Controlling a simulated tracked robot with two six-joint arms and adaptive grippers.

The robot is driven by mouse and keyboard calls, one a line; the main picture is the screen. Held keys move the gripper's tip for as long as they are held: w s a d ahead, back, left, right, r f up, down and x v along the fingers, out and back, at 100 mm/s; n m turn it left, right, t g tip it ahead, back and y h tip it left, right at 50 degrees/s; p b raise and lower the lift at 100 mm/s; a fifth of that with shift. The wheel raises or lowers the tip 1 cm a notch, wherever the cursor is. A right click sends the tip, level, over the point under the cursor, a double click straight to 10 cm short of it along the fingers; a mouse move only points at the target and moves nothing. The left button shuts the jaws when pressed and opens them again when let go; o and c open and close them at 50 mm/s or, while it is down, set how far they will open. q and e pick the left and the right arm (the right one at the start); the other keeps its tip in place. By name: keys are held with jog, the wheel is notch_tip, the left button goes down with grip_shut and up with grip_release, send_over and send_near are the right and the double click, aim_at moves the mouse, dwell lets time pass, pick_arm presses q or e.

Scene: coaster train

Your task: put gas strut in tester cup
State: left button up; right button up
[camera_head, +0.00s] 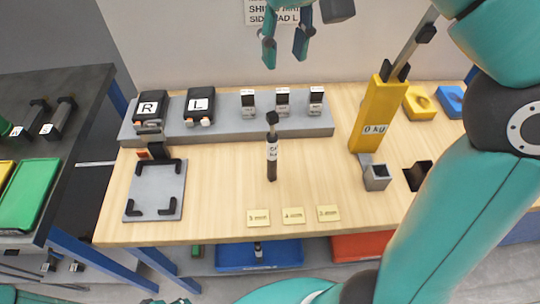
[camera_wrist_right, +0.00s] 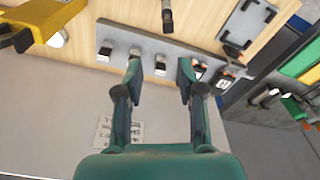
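The gas strut (camera_head: 272,158) is a dark, labelled cylinder with a black end block, upright near the middle of the wooden table. Its end also shows at the top of the right wrist view (camera_wrist_right: 167,15). The yellow tester (camera_head: 374,115), marked 0 kg, stands to its right. The small grey square tester cup (camera_head: 376,178) is at its foot and looks empty. My right gripper (camera_head: 285,58) is open and empty, above and behind the strut near the wall. The right wrist view shows its two fingers apart (camera_wrist_right: 160,72). My left gripper is not clearly visible.
A grey ledge (camera_head: 230,134) behind the strut carries R and L blocks and several small labelled blocks. A grey fixture plate (camera_head: 155,205) with black corners lies left. Cream tags (camera_head: 293,216) lie in front. My right arm passes over the table's right side. Blue and red bins are below.

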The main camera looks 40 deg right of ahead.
jog(key=f, duration=0.1)
jog(key=b, duration=0.3)
send_over(271, 134)
jog(key=f, duration=0.6)
jog(key=d+f, duration=0.1)
jog(key=f, duration=0.3)
jog(key=shift+f, duration=0.1)
jog(key=shift+w+a+f+b, duration=0.15)
jog(key=shift+w+f+b, duration=0.1)
jog(key=shift+f, duration=1.35)
jog(key=shift+w+a+f+b, duration=0.1)
jog(key=shift+f+b, duration=0.15)
jog(key=shift+f, duration=1.35)
pick_arm(q)
notch_tip(271, 134, down, 5)
pick_arm(e)
jog(key=shift+c, duration=0.2)
grip_shut()
